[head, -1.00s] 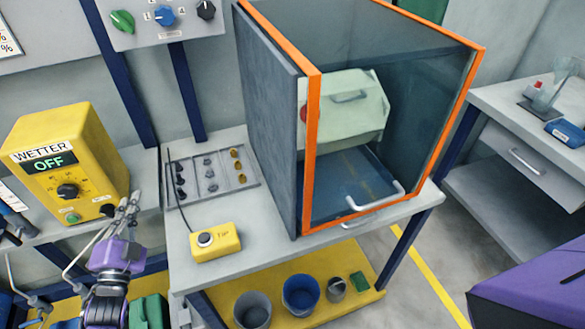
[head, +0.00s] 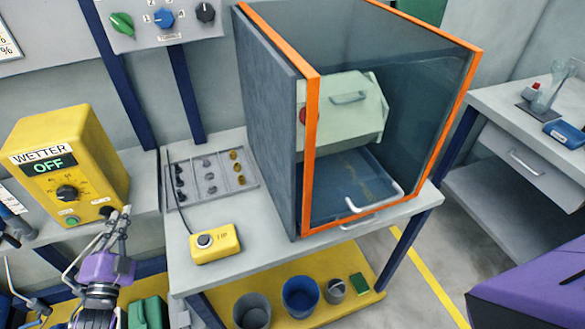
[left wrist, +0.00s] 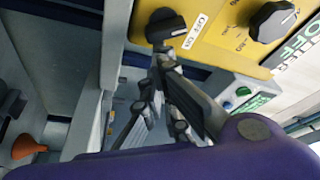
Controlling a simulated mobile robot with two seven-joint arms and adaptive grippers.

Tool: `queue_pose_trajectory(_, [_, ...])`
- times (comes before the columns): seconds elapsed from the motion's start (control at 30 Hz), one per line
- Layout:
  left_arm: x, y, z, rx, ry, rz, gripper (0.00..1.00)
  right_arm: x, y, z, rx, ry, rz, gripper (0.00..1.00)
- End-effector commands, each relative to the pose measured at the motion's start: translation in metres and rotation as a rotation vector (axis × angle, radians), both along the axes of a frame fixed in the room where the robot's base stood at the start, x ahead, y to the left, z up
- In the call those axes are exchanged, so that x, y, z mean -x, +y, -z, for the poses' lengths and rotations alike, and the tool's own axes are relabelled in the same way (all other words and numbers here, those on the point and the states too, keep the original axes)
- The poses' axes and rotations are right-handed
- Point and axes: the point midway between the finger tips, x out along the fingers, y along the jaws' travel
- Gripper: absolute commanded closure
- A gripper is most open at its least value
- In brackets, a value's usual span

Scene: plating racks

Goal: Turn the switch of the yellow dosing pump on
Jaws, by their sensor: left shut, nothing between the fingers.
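The yellow dosing pump (head: 60,150) stands at the left of the head view, labelled WETTER, with its display reading OFF. Its small black switch (head: 107,211) is low on the front, near the right edge. In the left wrist view the switch (left wrist: 165,26) is a black knob beside an OFF/ON label. My left gripper (head: 122,212) is shut and empty, its fingertips right at the switch. In the left wrist view the fingertips (left wrist: 160,55) point at the knob; I cannot tell whether they touch it. My right gripper is not in view.
The pump front also has a larger black dial (head: 67,193) and a green button (head: 73,220). A yellow box with a button (head: 215,243) and a tray of small parts (head: 211,178) lie on the bench to the right. An orange-framed glass cabinet (head: 312,150) stands beyond.

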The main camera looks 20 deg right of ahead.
Motion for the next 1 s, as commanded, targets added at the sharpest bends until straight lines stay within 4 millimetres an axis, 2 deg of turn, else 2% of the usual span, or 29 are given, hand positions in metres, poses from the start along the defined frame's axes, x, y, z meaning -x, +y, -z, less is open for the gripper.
queue_pose_trajectory(0.77, [0.0, 0.0, 0.006, -0.148, -0.005, -0.001, 1.0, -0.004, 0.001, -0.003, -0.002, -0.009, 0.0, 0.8])
queue_pose_trajectory(1.0, [0.0, 0.0, 0.01, -0.259, -0.008, 0.0, 1.0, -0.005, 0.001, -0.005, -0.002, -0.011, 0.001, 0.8])
